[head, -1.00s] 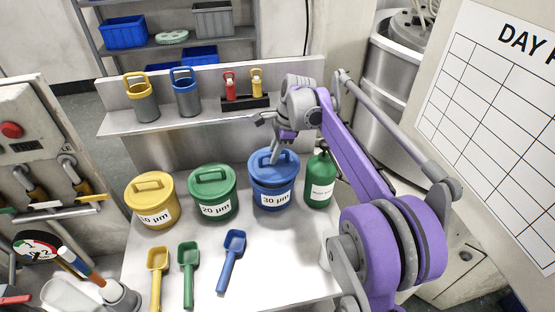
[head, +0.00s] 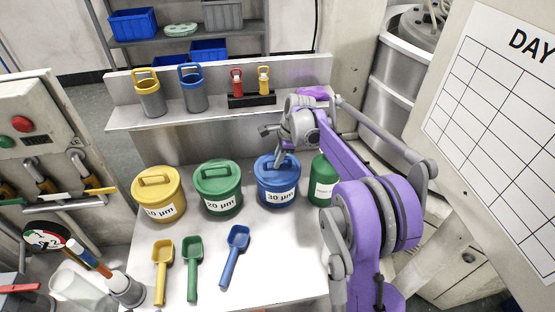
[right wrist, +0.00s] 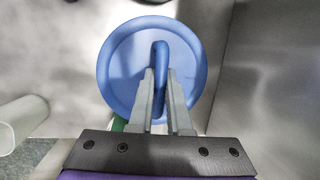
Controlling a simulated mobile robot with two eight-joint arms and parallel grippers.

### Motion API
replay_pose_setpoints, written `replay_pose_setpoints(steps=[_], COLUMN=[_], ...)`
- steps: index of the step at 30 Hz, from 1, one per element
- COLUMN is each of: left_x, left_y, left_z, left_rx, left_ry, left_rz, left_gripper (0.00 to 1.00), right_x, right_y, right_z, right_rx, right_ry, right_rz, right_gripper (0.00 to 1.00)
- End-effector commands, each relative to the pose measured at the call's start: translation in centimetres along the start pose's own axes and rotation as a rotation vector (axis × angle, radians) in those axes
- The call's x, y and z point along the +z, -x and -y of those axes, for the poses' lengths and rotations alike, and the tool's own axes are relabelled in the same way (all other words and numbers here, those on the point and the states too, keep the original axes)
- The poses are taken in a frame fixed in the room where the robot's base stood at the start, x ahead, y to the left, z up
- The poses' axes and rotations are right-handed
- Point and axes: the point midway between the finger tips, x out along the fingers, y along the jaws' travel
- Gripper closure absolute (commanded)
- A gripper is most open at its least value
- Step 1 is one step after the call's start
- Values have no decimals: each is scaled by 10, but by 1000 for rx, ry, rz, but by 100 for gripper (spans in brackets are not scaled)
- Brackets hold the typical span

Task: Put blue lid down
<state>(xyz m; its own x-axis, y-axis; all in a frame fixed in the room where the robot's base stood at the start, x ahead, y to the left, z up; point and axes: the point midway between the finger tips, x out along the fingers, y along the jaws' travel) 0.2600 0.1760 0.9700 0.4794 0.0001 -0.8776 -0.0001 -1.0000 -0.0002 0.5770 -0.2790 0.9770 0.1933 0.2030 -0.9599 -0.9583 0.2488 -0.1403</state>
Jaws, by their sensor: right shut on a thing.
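The blue lid (head: 266,168) is at the top of the blue tub (head: 280,194) marked 30 µm, at the right end of a row of three tubs. In the right wrist view the round lid (right wrist: 120,62) fills the middle, with its handle between the fingers. My right gripper (head: 281,160) is shut on that handle from above. Lid and tub show no clear gap, but I cannot tell whether the lid is fully seated. My left gripper is not in view.
A yellow tub (head: 157,205) and a green tub (head: 219,200) stand left of it, both lidded. A green bottle (head: 321,182) stands close on the right. Yellow, green and blue scoops (head: 236,250) lie in front. A shelf (head: 125,118) with cups runs behind.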

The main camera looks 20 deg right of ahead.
Motion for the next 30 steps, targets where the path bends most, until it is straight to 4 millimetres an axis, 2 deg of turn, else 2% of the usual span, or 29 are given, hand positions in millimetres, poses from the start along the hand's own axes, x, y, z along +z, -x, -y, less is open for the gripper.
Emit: replay_pose_setpoints(steps=[9, 10, 15, 24, 28, 30], left_x=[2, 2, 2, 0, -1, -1], left_y=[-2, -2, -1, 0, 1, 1], left_z=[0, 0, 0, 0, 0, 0], left_rx=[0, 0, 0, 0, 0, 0], left_ry=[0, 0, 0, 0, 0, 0], left_rz=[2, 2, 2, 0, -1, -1], left_gripper=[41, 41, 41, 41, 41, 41], right_x=[-1, -1, -1, 0, 0, 0], right_y=[-3, -4, -3, -1, 11, 23], right_z=[-1, -1, 0, 0, 0, 0], right_rx=[1, 0, 0, 0, 0, 0], right_ry=[0, 0, 0, 0, 0, -1], right_rz=[0, 0, 0, 0, 0, 0], right_gripper=[100, 82, 54, 54, 54, 54])
